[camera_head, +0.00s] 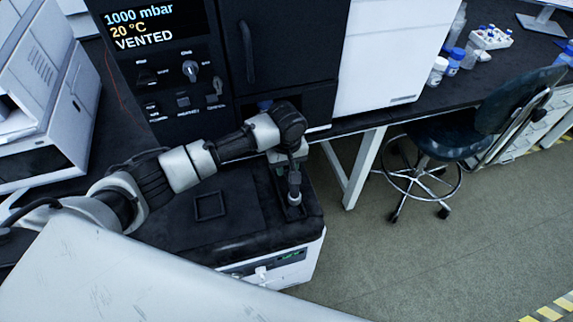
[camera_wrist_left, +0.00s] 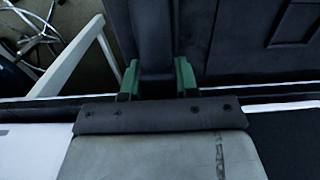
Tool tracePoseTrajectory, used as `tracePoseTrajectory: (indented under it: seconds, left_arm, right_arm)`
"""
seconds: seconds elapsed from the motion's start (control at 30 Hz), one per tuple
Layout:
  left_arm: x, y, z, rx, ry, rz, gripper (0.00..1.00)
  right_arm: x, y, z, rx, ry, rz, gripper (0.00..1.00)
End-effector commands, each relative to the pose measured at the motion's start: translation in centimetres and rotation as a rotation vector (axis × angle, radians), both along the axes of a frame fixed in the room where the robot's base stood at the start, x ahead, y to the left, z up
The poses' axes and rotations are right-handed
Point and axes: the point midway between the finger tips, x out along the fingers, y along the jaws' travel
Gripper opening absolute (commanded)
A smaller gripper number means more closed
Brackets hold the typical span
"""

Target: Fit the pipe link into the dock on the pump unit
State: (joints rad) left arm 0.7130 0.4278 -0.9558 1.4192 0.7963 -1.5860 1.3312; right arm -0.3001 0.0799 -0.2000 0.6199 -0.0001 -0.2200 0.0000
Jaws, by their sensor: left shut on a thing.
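My left gripper (camera_wrist_left: 158,80) has its two green fingertips closed on the sides of a dark upright piece, which I take to be the pipe link (camera_wrist_left: 156,45). In the head view my left wrist bends down over the right part of the pump unit (camera_head: 240,238), a low box with a black top and a white front. A short grey metal cylinder (camera_head: 294,183) shows below the wrist, above a dark strip on the unit's top. I cannot tell whether it is part of the link or of the dock. My right gripper is not in view.
A black instrument (camera_head: 160,60) with a display reading VENTED stands behind my arm. A square black frame (camera_head: 210,205) lies on the unit's top. A white table leg (camera_head: 362,165) stands close right of the unit. A chair (camera_head: 440,145) is farther right, with open floor before it.

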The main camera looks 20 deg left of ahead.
Motion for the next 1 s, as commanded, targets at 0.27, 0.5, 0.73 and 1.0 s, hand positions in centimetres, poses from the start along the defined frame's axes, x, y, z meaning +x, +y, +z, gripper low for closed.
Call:
tracePoseTrajectory:
  seconds: [0.27, 0.5, 0.73, 1.0]
  left_arm:
    - [0.1, 0.1, -2.1, 0.001, -0.002, -0.001, 0.00]
    - [0.0, 0.0, -3.3, -0.001, 0.001, 0.000, 0.00]
    - [0.0, 0.0, -5.1, -0.001, 0.001, 0.000, 0.00]
    - [0.0, 0.0, -5.6, -0.001, 0.001, 0.000, 0.00]
  right_arm:
    - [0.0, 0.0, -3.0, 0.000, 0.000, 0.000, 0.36]
    - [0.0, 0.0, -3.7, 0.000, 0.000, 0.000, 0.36]
    - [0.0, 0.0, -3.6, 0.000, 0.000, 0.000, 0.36]
    - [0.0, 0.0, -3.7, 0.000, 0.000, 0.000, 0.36]
